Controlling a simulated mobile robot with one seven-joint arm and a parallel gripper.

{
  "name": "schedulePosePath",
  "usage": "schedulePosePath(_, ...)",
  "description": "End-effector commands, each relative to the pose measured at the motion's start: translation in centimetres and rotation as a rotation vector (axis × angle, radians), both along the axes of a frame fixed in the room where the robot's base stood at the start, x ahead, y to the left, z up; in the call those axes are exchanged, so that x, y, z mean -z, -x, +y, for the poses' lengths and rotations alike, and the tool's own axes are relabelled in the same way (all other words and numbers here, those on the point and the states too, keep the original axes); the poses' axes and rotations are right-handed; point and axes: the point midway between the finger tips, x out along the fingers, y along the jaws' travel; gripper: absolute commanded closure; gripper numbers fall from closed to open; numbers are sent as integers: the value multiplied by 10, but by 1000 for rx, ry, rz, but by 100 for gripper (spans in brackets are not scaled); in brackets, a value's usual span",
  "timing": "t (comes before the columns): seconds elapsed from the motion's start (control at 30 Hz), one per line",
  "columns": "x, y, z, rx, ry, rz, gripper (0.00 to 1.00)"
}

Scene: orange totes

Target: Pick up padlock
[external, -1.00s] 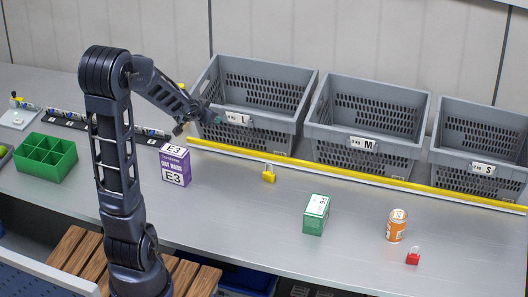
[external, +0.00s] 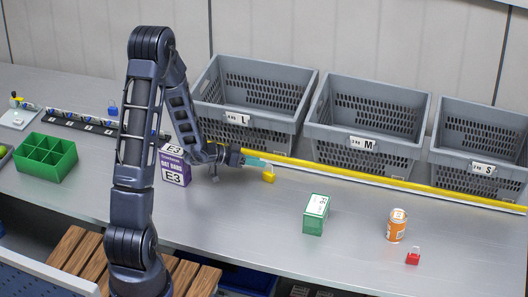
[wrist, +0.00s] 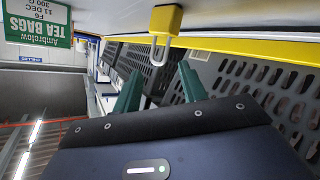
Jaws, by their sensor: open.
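My gripper (external: 258,162) is low over the bench, beside the padlock. In the wrist view its two green fingers (wrist: 158,80) are apart and empty, with the shackle just beyond and between the tips. A red padlock (external: 413,257) stands at the front right. A small blue item (external: 112,108), perhaps a padlock, is at the back left.
Grey totes L (external: 275,125), M (external: 390,137) and S (external: 505,158) stand behind the yellow strip (external: 440,188). A purple box (external: 176,174) is close to my forearm. Bench front centre is clear.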

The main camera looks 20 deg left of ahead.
Motion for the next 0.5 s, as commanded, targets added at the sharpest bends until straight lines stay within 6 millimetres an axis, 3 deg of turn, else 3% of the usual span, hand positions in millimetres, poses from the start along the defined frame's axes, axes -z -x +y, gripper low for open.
schedulePosePath(0.37,10,-6,-20,16,24,9,58)
schedulePosePath(0.5,17,-15,-37,17,23,8,58)
